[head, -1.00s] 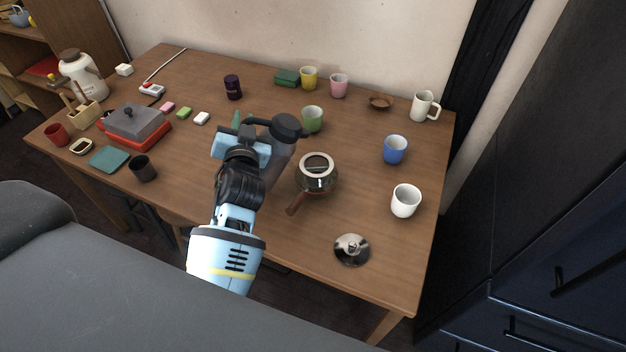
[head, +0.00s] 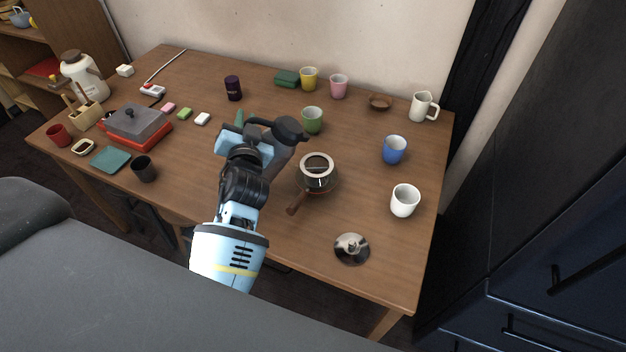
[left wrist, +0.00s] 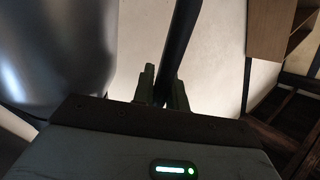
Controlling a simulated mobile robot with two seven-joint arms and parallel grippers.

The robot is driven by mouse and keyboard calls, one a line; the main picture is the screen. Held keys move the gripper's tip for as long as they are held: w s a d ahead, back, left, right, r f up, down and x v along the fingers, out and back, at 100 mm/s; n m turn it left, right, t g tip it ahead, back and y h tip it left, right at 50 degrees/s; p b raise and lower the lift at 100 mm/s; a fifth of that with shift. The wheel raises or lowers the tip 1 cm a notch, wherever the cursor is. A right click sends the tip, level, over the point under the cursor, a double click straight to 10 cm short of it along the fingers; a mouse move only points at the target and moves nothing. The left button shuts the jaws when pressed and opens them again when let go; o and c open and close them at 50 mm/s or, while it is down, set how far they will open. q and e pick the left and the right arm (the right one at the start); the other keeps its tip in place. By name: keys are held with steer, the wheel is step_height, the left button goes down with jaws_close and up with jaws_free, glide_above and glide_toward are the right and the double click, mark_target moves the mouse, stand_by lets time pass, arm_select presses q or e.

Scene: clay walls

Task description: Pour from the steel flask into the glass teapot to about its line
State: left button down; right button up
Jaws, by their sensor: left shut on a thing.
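My left gripper (head: 246,146) is shut on the black handle of the steel flask (head: 282,148), which has a grey body and a black lid. The flask tilts to the right, with its lid just above and left of the glass teapot. In the left wrist view the fingers (left wrist: 160,90) close around the dark handle, with the flask's shiny body (left wrist: 60,50) at left. The glass teapot (head: 317,178) stands open on the table, with a white rim and a brown handle toward the front. No stream is visible, and I cannot make out its line. My right gripper is not in view.
A steel lid (head: 351,249) lies in front of the teapot. A white cup (head: 404,200), a blue cup (head: 394,150) and a white pitcher (head: 421,106) stand at right. A green cup (head: 312,120) stands close behind the teapot. The table's front right is mostly clear.

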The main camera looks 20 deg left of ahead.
arm_select(q)
steer(key=shift+w+d+r+m, duration=0.2)
steer(key=shift+d+r+m, duration=0.2)
steer(key=shift+m, duration=0.3)
stand_by(0.5)
steer(key=shift+w+d+f+m, duration=0.2)
steer(key=shift+d+m, duration=0.15)
steer(key=shift+m, duration=0.25)
steer(key=shift+w+d+f+m, duration=0.15)
steer(key=shift+d+m, duration=0.15)
steer(key=shift+m, duration=0.3)
stand_by(5.6)
